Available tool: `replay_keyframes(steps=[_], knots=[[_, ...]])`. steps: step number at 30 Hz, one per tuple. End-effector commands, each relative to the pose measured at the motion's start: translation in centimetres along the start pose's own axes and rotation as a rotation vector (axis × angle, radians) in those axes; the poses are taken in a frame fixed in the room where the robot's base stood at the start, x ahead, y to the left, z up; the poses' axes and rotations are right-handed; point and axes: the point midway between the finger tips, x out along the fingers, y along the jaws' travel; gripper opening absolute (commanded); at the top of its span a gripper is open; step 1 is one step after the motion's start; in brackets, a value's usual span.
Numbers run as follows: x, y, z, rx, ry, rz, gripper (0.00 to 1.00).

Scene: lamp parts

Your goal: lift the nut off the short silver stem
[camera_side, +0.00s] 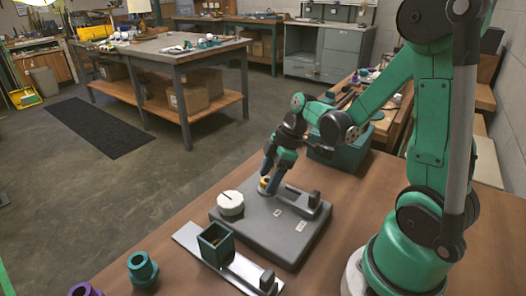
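My gripper (268,182) points down at the back of a dark grey base plate (262,241) on the brown table. Between and just below its dark fingertips is a small yellow-gold piece (265,184), likely the nut, on a pale round seat. The fingers are at the piece, but I cannot tell whether they grip it or stand open around it. The short silver stem is not clearly visible; the fingers and the piece cover that spot.
A white round knob (230,204) stands left of my gripper. A teal open box (215,244) sits on a silver plate in front. Teal (142,269) and purple (85,290) collars stand front left. A dark teal bin (345,156) is behind right.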

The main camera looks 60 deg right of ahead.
Motion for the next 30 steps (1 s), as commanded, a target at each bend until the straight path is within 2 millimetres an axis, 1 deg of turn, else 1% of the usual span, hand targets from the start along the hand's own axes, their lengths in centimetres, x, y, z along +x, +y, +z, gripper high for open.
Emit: replay_keyframes(steps=[1,2,3,5,6,7,8,9,11,20,30], knots=[[-0.01,0.00,0.00,0.000,0.000,0.000,0.44],[-0.01,0.00,0.00,0.000,0.000,0.000,0.35],[-0.01,0.00,0.00,0.000,0.000,0.000,0.24],[-0.01,0.00,0.00,0.000,0.000,0.000,0.07],[-0.02,0.00,0.00,0.000,0.000,0.000,0.00],[-0.02,0.00,0.00,0.000,0.000,0.000,0.00],[-0.02,0.00,0.00,0.000,0.000,0.000,0.29],[-0.02,0.00,0.00,0.000,0.000,0.000,0.18],[-0.02,0.00,0.00,0.000,0.000,0.000,0.01],[-0.11,0.00,-0.03,0.000,0.000,0.000,0.00],[-0.75,0.02,-0.30,0.000,0.000,0.000,0.00]])
